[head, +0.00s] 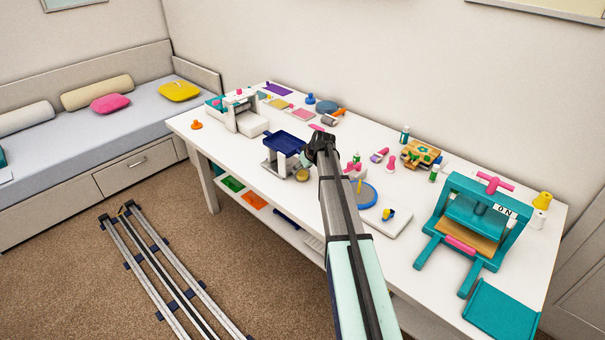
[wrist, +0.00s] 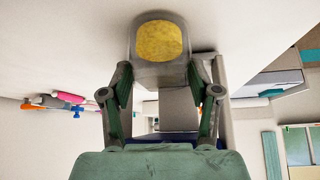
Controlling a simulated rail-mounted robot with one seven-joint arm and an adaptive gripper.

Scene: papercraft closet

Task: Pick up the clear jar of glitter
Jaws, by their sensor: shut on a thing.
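The clear jar (wrist: 160,40) with yellow glitter is at the top middle of the wrist view. My gripper (wrist: 160,76) has one finger on each side of it and is shut on it. In the head view the jar shows as a small gold-filled round shape (head: 302,175) just below and left of my dark gripper (head: 311,164), near the table's front edge. My arm and gripper hide part of that area. I cannot tell whether the jar still touches the table.
A blue-topped stand (head: 284,143) is close to the left of my gripper on the white table (head: 412,260). A blue disc (head: 365,194) and small craft items are to the right. A teal press (head: 470,222) stands farther right.

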